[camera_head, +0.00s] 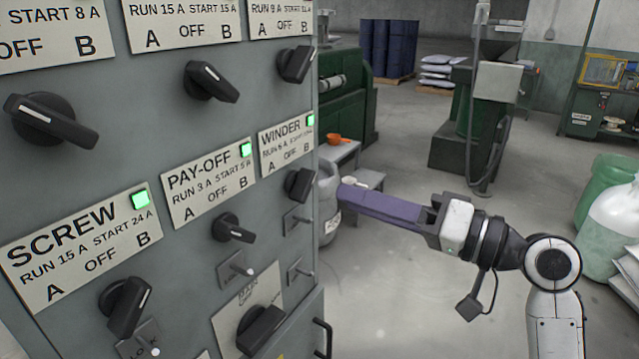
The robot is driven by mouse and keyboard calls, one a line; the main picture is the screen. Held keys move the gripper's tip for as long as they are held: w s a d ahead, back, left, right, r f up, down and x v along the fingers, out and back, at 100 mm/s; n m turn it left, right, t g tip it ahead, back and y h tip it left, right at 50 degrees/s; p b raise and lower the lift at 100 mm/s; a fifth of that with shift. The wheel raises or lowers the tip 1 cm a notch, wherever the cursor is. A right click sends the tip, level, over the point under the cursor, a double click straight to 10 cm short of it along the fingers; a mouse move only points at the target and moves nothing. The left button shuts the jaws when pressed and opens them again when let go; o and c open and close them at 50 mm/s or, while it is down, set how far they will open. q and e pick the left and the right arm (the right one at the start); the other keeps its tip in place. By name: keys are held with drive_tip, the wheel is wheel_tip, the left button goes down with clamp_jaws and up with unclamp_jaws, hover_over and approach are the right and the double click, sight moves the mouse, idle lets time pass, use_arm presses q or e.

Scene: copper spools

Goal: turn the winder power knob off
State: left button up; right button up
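The winder power knob (299,184) is a black rotary switch on the right side of the grey panel, tilted on its mount. Above it is the white WINDER label (286,147), marked A, OFF and B, with a lit green lamp (310,120). My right gripper (343,194) comes in from the right, with its long purple fingers pointing left toward the knob. Its tips are just right of the panel edge in the picture, apart from the knob. The fingers overlap, so their opening is hidden. My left gripper is out of view.
The PAY-OFF knob (232,228) and SCREW knob (126,306) are to the left, both under lit green lamps. A MAIN switch (261,330) and small toggles sit below. A black door handle (323,338) sticks out at lower right. Open floor lies right of the panel.

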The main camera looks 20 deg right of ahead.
sight(311, 186)
drive_tip(key=p+x, duration=0.1)
drive_tip(key=x, duration=0.6)
drive_tip(key=shift+w+a, duration=0.2)
drive_tip(key=shift+w, duration=0.1)
clamp_jaws()
